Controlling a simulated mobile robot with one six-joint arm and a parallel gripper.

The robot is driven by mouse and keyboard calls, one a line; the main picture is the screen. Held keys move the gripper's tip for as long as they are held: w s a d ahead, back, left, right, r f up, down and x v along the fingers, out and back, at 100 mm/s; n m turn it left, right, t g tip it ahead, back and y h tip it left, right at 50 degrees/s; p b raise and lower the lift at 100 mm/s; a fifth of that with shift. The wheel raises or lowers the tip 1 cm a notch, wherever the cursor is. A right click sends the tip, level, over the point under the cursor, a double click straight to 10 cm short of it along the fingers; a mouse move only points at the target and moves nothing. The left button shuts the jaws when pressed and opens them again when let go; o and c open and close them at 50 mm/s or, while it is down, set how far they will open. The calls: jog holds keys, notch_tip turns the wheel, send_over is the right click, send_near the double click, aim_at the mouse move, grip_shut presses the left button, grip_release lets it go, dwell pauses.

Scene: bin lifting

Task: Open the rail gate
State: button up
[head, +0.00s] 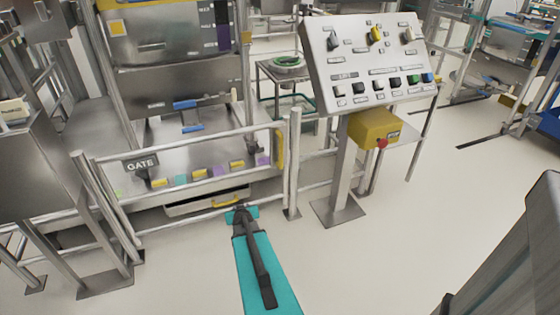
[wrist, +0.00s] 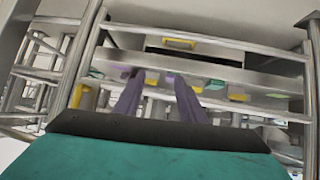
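A yellow handle (head: 280,148) stands upright at that end. In the wrist view, the gate's rails (wrist: 205,43) cross the picture and a yellow piece, likely the handle (wrist: 78,95), is at the left. My gripper (head: 240,212) is in front of the gate, left of the handle. Its two fingers (wrist: 158,85) are apart with nothing seen between them.
A sloped control panel (head: 365,60) with knobs and buttons stands right of the gate. Below it is a yellow box (head: 376,125) with a red button. Colored blocks (head: 200,174) line a ledge behind the rails. The floor (head: 400,235) at the right is clear.

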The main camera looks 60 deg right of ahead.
jog(key=s+d+r+m+t+h+b, duration=0.1)
jog(key=s+d+r+h+b, duration=0.15)
jog(key=d, duration=0.45)
jog(key=s+d+r+t+h+b, duration=0.1)
jog(key=d+r+t+b, duration=0.15)
jog(key=d, duration=0.45)
jog(key=t+h+b, duration=0.1)
jog(key=h+b, duration=0.1)
jog(key=b, duration=0.2)
send_near(281, 152)
jog(key=v, duration=0.2)
jog(key=shift+s+a+f, duration=0.15)
jog(key=shift+s+f, duration=0.05)
jog(key=shift+w, duration=0.1)
jog(key=shift+b+x, duration=0.9)
jog(key=shift+x, duration=5.9)
jog(key=shift+r, duration=0.1)
